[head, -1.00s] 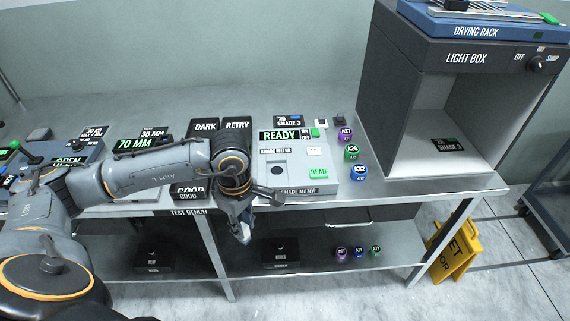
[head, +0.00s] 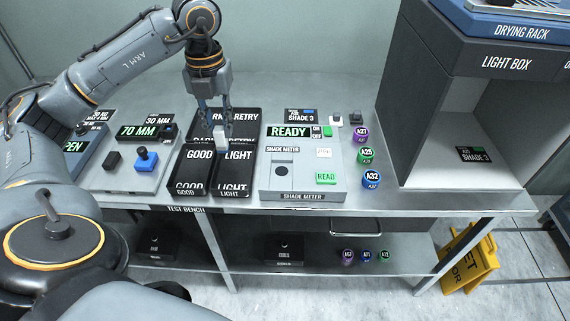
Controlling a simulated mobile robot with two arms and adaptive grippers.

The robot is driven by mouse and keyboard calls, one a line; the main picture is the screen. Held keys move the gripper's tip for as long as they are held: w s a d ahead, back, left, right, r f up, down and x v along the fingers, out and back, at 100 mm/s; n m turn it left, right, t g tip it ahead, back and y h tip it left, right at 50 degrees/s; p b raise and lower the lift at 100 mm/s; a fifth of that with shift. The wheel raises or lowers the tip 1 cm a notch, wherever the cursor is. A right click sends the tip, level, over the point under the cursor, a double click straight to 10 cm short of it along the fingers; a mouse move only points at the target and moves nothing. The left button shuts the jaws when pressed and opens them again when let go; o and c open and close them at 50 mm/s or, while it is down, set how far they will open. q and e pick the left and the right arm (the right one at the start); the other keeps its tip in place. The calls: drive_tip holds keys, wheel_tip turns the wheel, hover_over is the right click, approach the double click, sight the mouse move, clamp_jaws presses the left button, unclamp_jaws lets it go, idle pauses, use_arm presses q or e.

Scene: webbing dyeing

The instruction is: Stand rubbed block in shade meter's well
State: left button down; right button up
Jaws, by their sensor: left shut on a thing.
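My left gripper (head: 216,138) points down over the bins left of the shade meter and is shut on a small white block (head: 221,133). The block is upright between the fingertips, and the fingers hide part of it. I cannot tell whether it touches the bins behind it. The shade meter (head: 268,186) is a pale box right of the gripper, with a lit READY display (head: 289,132) and a green READ button (head: 326,178). My right gripper is not in view.
Black bins marked GOOD (head: 190,188), LIGHT (head: 232,190) and RETRY (head: 245,116) stand close together beside the meter. Numbered pots, including a blue one (head: 372,179), stand right of it. The grey light box (head: 420,110) rises at the right.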

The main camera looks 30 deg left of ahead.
use_arm(q)
drive_tip(key=w+d+f+p, duration=0.2)
drive_tip(key=w+f, duration=0.1)
drive_tip(key=f, duration=0.1)
drive_tip(key=w+d+f+p, duration=0.2)
drive_tip(key=w+d+f, duration=0.1)
drive_tip(key=w+f, duration=0.1)
drive_tip(key=w+d+f+p, duration=0.3)
drive_tip(key=w+f, duration=0.1)
drive_tip(key=shift+w, duration=0.15)
drive_tip(key=shift+a+f, duration=0.1)
drive_tip(key=shift+f, duration=0.3)
drive_tip(key=shift+f, duration=0.15)
drive_tip(key=c, duration=1.2)
unclamp_jaws()
drive_tip(key=shift+o, duration=0.2)
